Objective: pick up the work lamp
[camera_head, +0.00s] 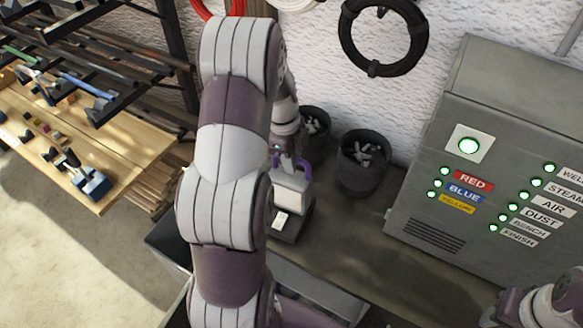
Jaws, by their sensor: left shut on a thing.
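The work lamp (291,199) shows in the head view, just right of my left arm, as a small grey block with a pale front panel. My left gripper (290,164) reaches down from above with purple fingers and is shut on the top of the lamp. My arm hides part of the gripper and of what lies left of the lamp. The lamp is over the dark bench surface; I cannot tell whether it touches it. Only a part of my right arm shows at the bottom right corner; its gripper is out of the picture.
Two black bins (361,163) with pale scraps stand behind the lamp. A grey control cabinet (424,237) with green lights fills the right. A wooden table (139,152) with tools is at the left. The bench between lamp and cabinet is clear.

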